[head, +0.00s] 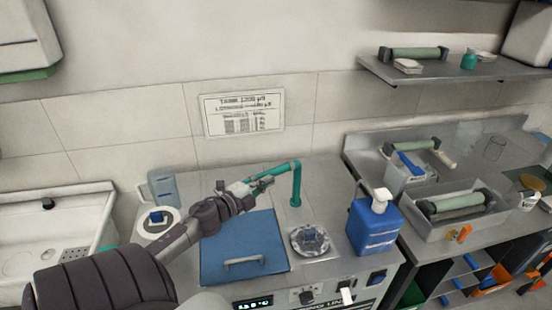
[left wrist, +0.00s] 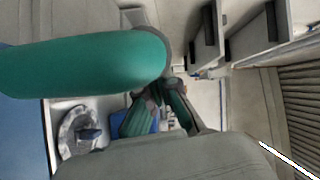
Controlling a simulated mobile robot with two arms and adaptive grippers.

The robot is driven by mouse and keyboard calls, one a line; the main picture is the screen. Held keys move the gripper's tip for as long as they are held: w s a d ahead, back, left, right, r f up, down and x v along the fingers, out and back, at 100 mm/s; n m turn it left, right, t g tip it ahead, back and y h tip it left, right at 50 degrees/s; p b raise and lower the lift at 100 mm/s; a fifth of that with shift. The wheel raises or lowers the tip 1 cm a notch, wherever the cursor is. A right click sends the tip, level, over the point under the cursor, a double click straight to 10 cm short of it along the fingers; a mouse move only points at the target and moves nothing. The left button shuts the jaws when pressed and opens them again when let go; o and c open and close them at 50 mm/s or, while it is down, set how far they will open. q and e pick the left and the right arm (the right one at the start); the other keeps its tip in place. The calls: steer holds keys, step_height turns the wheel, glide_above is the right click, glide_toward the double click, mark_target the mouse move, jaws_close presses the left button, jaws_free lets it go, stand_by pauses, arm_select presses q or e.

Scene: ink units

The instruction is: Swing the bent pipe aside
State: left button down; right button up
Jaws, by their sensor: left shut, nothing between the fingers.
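The bent pipe is green. Its upright (head: 297,187) rises from the steel worktop behind the blue lid, and its upper arm runs left from the elbow. My left gripper (head: 268,181) is shut and empty, close beside the pipe's upper arm; I cannot tell whether they touch. In the left wrist view the pipe (left wrist: 85,65) fills the upper left, very near the camera. My left forearm and wrist cross over the blue lid in the head view. My right gripper is not in view.
The blue lid (head: 235,243) with a grey handle lies below the arm. A round metal cap (head: 312,242) and a blue bottle (head: 373,228) with a white top stand right of it. A grey tray (head: 470,220) holds a roller. A sink (head: 45,235) is at left.

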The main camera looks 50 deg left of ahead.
arm_select(q)
steer(key=shift+a+r, duration=0.1)
steer(key=shift+a, duration=0.7)
steer(key=shift+w+a+r, duration=0.1)
steer(key=shift+a, duration=0.05)
